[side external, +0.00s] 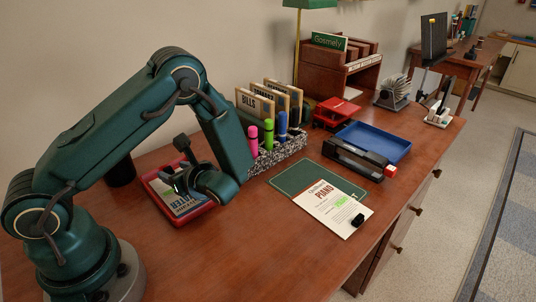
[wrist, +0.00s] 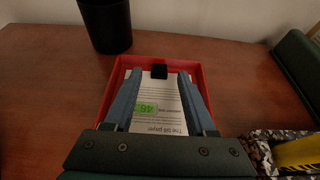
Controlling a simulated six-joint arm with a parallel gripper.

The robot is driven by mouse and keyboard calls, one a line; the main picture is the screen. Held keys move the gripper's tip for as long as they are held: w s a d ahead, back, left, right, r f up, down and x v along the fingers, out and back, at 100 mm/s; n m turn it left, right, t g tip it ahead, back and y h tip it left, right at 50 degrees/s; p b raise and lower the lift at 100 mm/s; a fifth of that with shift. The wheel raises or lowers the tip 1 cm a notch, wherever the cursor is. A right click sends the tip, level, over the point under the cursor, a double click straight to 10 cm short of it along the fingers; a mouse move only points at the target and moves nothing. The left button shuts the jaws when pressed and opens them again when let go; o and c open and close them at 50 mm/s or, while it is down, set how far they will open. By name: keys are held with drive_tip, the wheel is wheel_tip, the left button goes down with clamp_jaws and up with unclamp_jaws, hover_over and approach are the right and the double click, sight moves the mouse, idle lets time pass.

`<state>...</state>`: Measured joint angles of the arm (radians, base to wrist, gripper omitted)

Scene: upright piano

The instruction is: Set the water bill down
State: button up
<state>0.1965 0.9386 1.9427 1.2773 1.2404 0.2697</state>
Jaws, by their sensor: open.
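The water bill (side external: 184,207) lies in a red tray (side external: 156,200) at the left of the desk; part of its large lettering shows. My gripper (side external: 182,180) is low over the tray. In the wrist view its fingers (wrist: 160,82) are open, spread above the sheet toward its two sides. Whether they touch the paper, I cannot tell.
A speckled organizer (side external: 282,152) with markers and file cards stands right of the tray. A piano sheet (side external: 332,207) with a black clip lies on a green mat (side external: 290,180). A dark cup (wrist: 105,25) stands behind the tray.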

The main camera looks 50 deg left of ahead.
drive_tip(key=v, duration=0.8)
drive_tip(key=shift+d+r, duration=0.1)
drive_tip(key=shift+d, duration=0.15)
drive_tip(key=shift+s+d+r+n+h, duration=0.2)
drive_tip(key=shift+s+r+n+h, duration=0.2)
drive_tip(key=shift+n, duration=0.2)
drive_tip(key=s+d+r+n+t+h, duration=0.5)
drive_tip(key=d+r+n+h, duration=0.5)
drive_tip(key=n, duration=0.6)
drive_tip(key=shift+s+n+t+h, duration=0.3)
drive_tip(key=shift+s+n+h, duration=0.15)
drive_tip(key=shift+h, duration=0.85)
